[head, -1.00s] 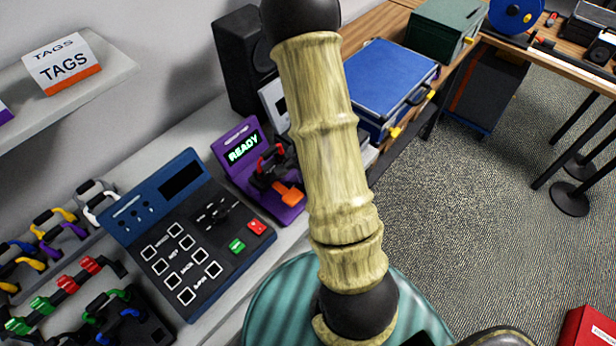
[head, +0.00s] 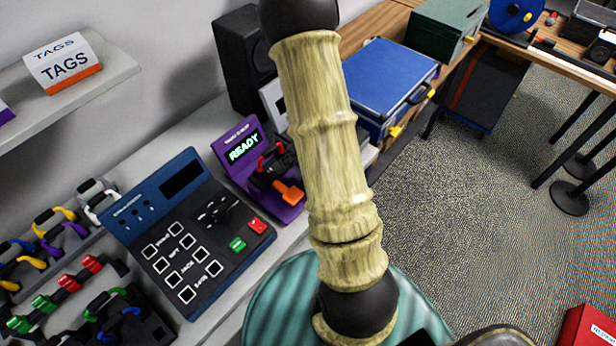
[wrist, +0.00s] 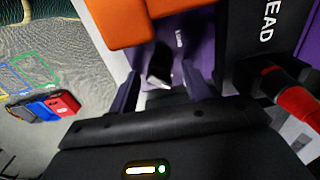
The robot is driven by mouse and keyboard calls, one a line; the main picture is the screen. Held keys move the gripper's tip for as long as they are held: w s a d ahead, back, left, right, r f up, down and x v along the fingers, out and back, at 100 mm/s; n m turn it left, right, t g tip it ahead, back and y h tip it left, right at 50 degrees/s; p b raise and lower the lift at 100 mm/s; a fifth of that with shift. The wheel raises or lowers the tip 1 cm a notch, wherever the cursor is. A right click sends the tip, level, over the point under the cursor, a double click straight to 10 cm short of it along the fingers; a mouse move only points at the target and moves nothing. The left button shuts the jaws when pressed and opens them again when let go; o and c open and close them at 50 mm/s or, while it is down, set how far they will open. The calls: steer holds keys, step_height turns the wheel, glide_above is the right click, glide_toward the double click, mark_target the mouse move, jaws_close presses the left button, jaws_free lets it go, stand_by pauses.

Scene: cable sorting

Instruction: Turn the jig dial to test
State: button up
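The purple unit (head: 236,146) with a lit READY screen stands right of the blue-and-black panel in the head view. It carries an orange block (head: 289,193) and black and red parts. In the wrist view my gripper (wrist: 163,90) has its two dark fingers apart, close to purple and orange surfaces. A small dark piece with a pale end (wrist: 159,68), possibly the dial, lies between them; I cannot tell whether they touch it. The orange block (wrist: 118,22) is just above. My gripper is hidden in the head view. Another black knob (head: 220,210) sits on the blue-and-black panel (head: 155,222).
Several coloured cables (head: 62,235) lie at the left. A black speaker (head: 243,60) and a blue case (head: 390,85) stand behind. In the wrist view, a black block with lettering (wrist: 262,40) and a red part (wrist: 300,103) are close on the right.

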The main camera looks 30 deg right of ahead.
step_height(320, 180, up, 17)
steer(key=p, duration=0.1)
steer(key=shift+r+p, duration=0.2)
steer(key=shift+p, duration=0.2)
stand_by(0.5)
steer(key=s+a+n+t, duration=0.1)
steer(key=s+a+n, duration=0.2)
steer(key=a+n, duration=0.3)
steer(key=s+a+r+n+t, duration=0.1)
steer(key=s+a+n, duration=0.2)
steer(key=a+n, duration=0.2)
steer(key=n, duration=0.3)
steer(key=shift+s+a+r+t, duration=0.3)
steer(key=shift+s+a, duration=0.05)
